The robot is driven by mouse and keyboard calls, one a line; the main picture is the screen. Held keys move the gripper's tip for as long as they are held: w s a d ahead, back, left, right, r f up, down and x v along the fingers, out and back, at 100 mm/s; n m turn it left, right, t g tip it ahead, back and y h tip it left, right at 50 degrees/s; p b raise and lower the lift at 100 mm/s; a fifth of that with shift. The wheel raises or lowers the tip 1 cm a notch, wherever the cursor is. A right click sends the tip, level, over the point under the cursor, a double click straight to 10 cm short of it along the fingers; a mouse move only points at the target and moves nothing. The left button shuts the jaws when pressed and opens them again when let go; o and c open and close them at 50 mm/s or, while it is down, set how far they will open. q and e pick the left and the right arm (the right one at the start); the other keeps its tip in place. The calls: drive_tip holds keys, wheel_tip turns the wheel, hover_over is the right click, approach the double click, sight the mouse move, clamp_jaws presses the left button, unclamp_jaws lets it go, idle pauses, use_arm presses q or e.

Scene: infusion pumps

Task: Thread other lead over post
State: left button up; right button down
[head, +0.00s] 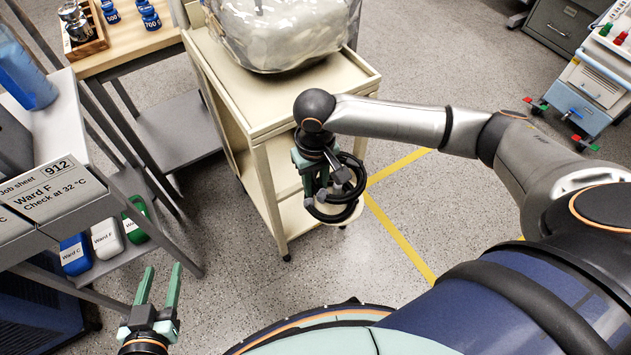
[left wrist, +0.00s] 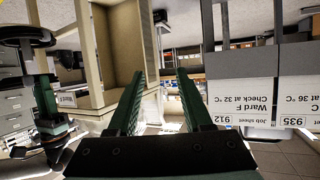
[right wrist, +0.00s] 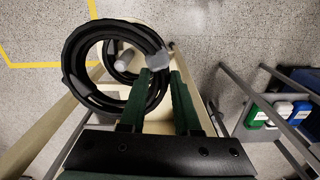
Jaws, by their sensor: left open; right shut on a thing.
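My right gripper (head: 322,190) points down beside the cream trolley and is shut on a black coiled lead (right wrist: 70,70). The coil also shows in the head view (head: 356,178). A grey tie (right wrist: 158,58) binds it at my fingertips (right wrist: 160,72). A short grey post-like peg (right wrist: 127,59) shows inside the ring in the right wrist view; I cannot tell whether the ring is around it or only in front of it. A smaller dark loop overlaps there, not clearly separable. My left gripper (head: 158,292) is open and empty at lower left; its fingers also show in the left wrist view (left wrist: 160,85).
The cream trolley (head: 262,105) carries a clear-bagged item (head: 285,35). On the left are a grey rack (head: 50,190) with job-sheet labels and several coloured bottles (head: 105,238), and a wooden table (head: 130,48). Open floor (head: 240,285) lies between my grippers.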

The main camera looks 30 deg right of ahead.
drive_tip(key=shift+f+b, duration=0.55)
drive_tip(key=shift+b, duration=0.5)
drive_tip(key=shift+f, duration=0.2)
drive_tip(key=shift+f+b, duration=0.8)
wheel_tip(320, 180, down, 3)
drive_tip(key=shift+r+b, duration=0.15)
drive_tip(key=shift+b, duration=0.15)
use_arm(q)
wheel_tip(320, 180, up, 25)
drive_tip(key=s+d+m+t+h, duration=0.1)
drive_tip(key=m+t+h, duration=0.5)
drive_tip(key=t+h, duration=0.2)
drive_tip(key=shift+s+d+m+t, duration=0.25)
drive_tip(key=shift+s+m+t, duration=0.15)
drive_tip(key=shift+t, duration=0.3)
use_arm(e)
drive_tip(key=shift+f, duration=0.95)
drive_tip(key=c, duration=0.5)
unclamp_jaws()
drive_tip(key=shift+c, duration=0.2)
